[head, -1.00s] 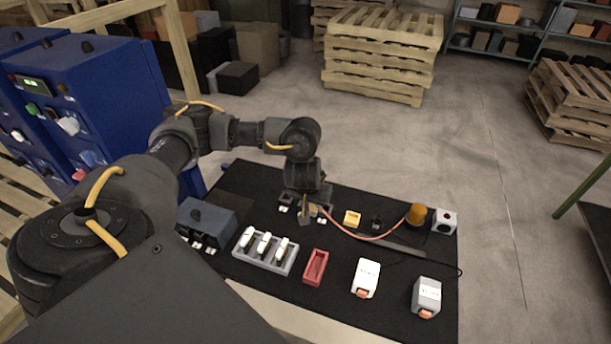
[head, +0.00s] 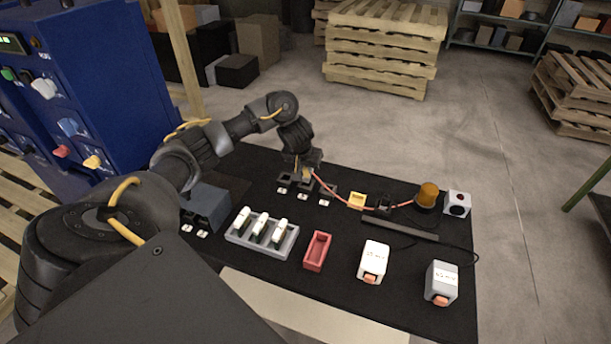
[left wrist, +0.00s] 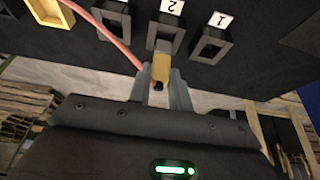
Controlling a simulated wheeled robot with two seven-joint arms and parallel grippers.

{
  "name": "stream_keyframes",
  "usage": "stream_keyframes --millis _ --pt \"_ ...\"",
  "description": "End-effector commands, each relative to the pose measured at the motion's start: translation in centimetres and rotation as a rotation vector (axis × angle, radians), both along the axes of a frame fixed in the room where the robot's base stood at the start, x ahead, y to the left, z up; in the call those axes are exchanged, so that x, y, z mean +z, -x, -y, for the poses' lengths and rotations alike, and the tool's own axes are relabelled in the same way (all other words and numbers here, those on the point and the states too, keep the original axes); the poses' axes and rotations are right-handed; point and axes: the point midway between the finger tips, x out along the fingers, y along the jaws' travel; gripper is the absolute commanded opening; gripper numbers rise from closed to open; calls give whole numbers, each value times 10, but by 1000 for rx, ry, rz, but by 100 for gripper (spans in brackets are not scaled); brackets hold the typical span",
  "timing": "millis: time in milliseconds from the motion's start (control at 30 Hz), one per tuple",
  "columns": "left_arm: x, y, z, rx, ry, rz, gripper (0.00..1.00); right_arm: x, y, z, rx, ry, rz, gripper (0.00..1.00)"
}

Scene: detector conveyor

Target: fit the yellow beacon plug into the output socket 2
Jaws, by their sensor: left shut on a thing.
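My left gripper (head: 306,170) is shut on the yellow beacon plug (left wrist: 162,66), which sticks out beyond the fingertips. In the left wrist view, the plug's front end is by the near rim of output socket 2 (left wrist: 165,30), a black square frame with a white "2" label. I cannot tell whether they touch; the plug is not seated inside. Socket 1 (left wrist: 212,43) is to the right, and another socket (left wrist: 110,16) to the left. A red cable (head: 335,193) runs from the plug side toward the orange beacon (head: 427,195). My right gripper is out of view.
On the black mat are a grey rack (head: 262,245) with white-topped plugs, a red tray (head: 317,251), a yellow holder (head: 357,200), a dark grey box (head: 207,205) and two boxes, white (head: 373,260) and grey (head: 441,281). A blue cabinet (head: 90,80) stands left.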

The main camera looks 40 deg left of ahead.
Motion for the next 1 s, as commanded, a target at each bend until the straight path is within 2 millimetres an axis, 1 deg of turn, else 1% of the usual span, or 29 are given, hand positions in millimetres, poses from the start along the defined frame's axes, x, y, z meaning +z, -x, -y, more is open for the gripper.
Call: stream_keyframes --millis 33,100,200,533,667,700,800,867,1000 --pt "-12 -2 -2 5 3 -3 0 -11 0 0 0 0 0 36" --pt "-25 -1 -1 1 4 -5 0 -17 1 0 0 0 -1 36" --pt "-35 -1 -2 1 3 -4 0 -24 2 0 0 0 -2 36" --pt "-35 -1 -2 2 1 -2 0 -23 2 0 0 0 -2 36" --pt "-39 -1 -2 1 0 -3 0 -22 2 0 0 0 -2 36" --pt "-39 -1 -2 0 0 -3 22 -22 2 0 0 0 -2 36" --pt "-39 -1 -2 0 1 -3 35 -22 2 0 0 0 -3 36" --pt "-39 -1 -2 0 1 -2 41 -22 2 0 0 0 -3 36" --pt "-39 -1 -2 1 1 -2 41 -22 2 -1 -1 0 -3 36"
